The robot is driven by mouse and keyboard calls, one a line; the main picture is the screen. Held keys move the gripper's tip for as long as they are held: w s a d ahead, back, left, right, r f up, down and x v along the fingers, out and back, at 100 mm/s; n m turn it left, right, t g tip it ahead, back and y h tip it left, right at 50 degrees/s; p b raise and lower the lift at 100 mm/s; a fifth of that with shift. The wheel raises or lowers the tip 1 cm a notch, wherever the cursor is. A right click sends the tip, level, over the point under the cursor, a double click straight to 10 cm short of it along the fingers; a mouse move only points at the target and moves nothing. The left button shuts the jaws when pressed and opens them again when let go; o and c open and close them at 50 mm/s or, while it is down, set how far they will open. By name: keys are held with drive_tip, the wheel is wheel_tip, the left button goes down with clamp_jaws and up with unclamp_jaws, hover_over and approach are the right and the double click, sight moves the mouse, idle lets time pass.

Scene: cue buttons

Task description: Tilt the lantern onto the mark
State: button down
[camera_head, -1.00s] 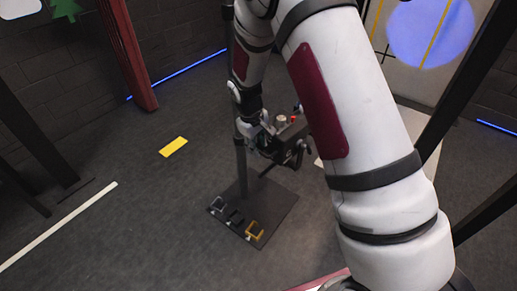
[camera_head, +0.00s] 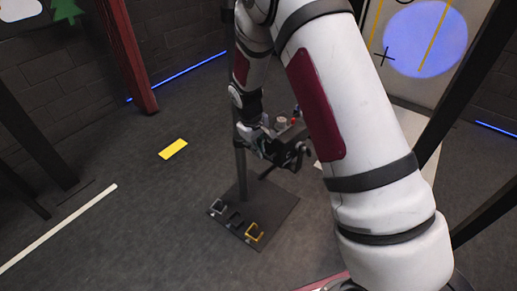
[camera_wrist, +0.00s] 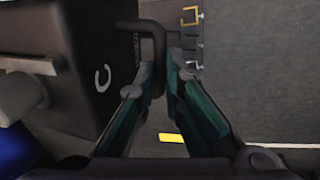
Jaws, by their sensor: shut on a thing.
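The lantern (camera_head: 285,135) is a dark box on an upright pole (camera_head: 241,172), with small knobs on top. In the wrist view its dark side (camera_wrist: 65,60) fills the left, bearing a pale C-shaped sign. My gripper (camera_wrist: 162,75) is shut on a dark bent handle (camera_wrist: 150,28) beside the box; in the head view the grip is partly hidden by my arm. A pale blue light spot (camera_head: 425,38) lies on the wall panel. The mark, a black cross (camera_head: 384,57), sits at the spot's lower left edge.
The pole's flat base plate (camera_head: 275,208) carries two dark brackets and a yellow bracket (camera_head: 254,233). A yellow floor strip (camera_head: 173,149) and white line (camera_head: 60,228) lie left. A red post (camera_head: 128,60) stands behind.

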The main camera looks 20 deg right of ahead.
drive_tip(key=shift+w+d+r+p, duration=0.1)
drive_tip(key=shift+d+r+p, duration=0.1)
drive_tip(key=shift+r, duration=0.25)
drive_tip(key=shift+w+d+r+p, duration=0.1)
drive_tip(key=shift+r+p, duration=0.05)
drive_tip(key=shift+r, duration=0.25)
drive_tip(key=c, duration=1.7)
unclamp_jaws()
drive_tip(key=shift+d, duration=0.1)
drive_tip(key=shift+f, duration=0.1)
drive_tip(key=shift+r, duration=0.35)
drive_tip(key=r, duration=0.3)
drive_tip(key=a+r, duration=0.1)
drive_tip(key=r, duration=0.3)
drive_tip(key=s+a+r, duration=0.1)
drive_tip(key=r, duration=0.3)
drive_tip(key=shift+s+a, duration=0.1)
